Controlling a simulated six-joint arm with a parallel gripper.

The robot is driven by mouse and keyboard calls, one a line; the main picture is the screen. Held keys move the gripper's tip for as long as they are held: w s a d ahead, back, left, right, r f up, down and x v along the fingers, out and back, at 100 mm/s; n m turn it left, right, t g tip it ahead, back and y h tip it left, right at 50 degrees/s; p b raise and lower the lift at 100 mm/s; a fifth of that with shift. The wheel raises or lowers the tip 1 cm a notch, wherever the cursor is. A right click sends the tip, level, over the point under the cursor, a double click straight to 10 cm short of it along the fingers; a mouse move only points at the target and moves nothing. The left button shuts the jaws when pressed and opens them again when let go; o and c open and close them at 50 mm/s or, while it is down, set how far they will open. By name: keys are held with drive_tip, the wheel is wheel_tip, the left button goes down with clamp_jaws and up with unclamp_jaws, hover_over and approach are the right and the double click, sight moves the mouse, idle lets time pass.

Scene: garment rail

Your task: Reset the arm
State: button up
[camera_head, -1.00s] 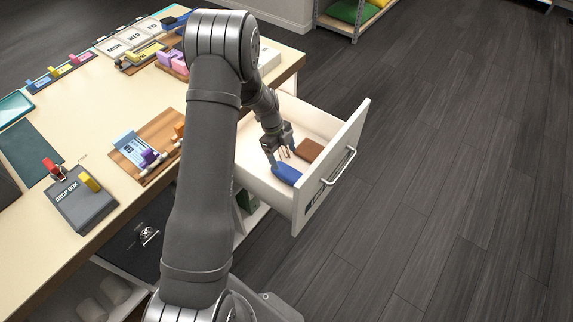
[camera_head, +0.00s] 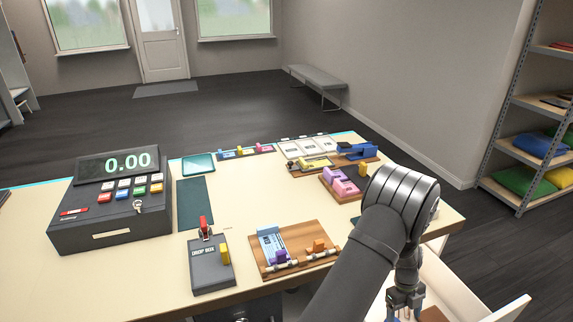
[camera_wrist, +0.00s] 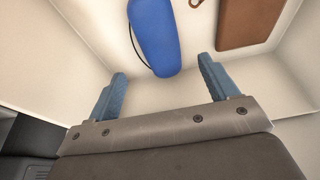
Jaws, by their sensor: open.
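My gripper (camera_head: 404,307) is at the lower right of the head view, over the open drawer (camera_head: 462,284). In the wrist view my gripper (camera_wrist: 163,88) has its two blue fingers wide apart with nothing between them. A blue pouch-like item (camera_wrist: 155,36) with a dark cord lies on the drawer floor just beyond the fingertips, apart from them. A brown flat item (camera_wrist: 248,22) lies to its right in the drawer. The head view cuts off most of the drawer.
The counter carries a cash register (camera_head: 112,200), a drop box (camera_head: 210,264), a wooden board with clips (camera_head: 290,250) and pink blocks on a tray (camera_head: 340,182). A shelf rack (camera_head: 497,135) stands at the right. The drawer's walls surround my gripper.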

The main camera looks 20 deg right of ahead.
drive_tip(key=x, duration=0.8)
drive_tip(key=shift+s+f, duration=0.1)
drive_tip(key=shift+f, duration=0.15)
wheel_tip(320, 180, up, 3)
drive_tip(key=shift+f, duration=0.15)
drive_tip(key=shift+r, duration=0.7)
